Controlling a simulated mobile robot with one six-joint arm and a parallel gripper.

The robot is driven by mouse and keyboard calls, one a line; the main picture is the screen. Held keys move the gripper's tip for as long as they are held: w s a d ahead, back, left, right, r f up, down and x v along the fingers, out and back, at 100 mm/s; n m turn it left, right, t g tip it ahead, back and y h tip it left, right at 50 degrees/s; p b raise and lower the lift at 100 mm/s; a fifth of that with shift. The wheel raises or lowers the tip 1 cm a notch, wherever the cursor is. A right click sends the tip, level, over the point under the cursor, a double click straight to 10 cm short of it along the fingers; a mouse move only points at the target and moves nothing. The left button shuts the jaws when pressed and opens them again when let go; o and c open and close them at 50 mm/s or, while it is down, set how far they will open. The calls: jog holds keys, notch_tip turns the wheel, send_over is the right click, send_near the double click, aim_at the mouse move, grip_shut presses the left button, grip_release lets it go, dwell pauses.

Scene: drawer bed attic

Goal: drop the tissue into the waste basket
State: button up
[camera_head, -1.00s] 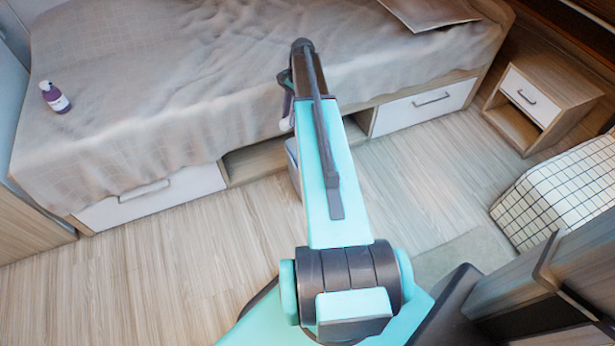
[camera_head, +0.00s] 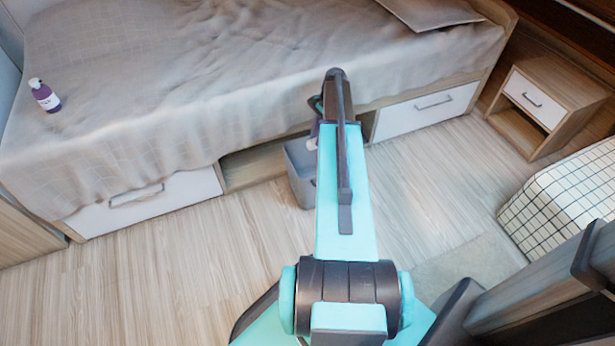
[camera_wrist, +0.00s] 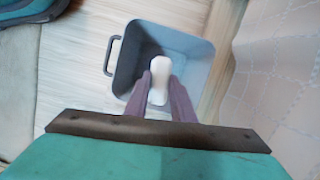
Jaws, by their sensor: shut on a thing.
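The waste basket (camera_head: 299,172) is a grey open bin on the floor in front of the bed, partly hidden by my arm in the head view. In the wrist view the basket (camera_wrist: 127,62) shows from above, with a handle on its left. My gripper (camera_wrist: 159,84) is shut on the white tissue (camera_wrist: 159,70). From the wrist camera, the tissue lines up with the basket's opening; its height above the rim cannot be told. In the head view the tissue (camera_head: 311,144) is a small pale patch beside my arm.
The bed (camera_head: 190,90) stands behind the basket, with drawers (camera_head: 425,110) below. A purple bottle (camera_head: 45,96) is on the bed. A nightstand (camera_head: 545,100) and a white grid-patterned box (camera_head: 565,200) are at right. The floor at left is clear.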

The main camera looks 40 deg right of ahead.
jog(key=shift+f, duration=0.15)
jog(key=shift+f+b, duration=2.85)
jog(key=o, duration=1.1)
jog(key=shift+r, duration=0.1)
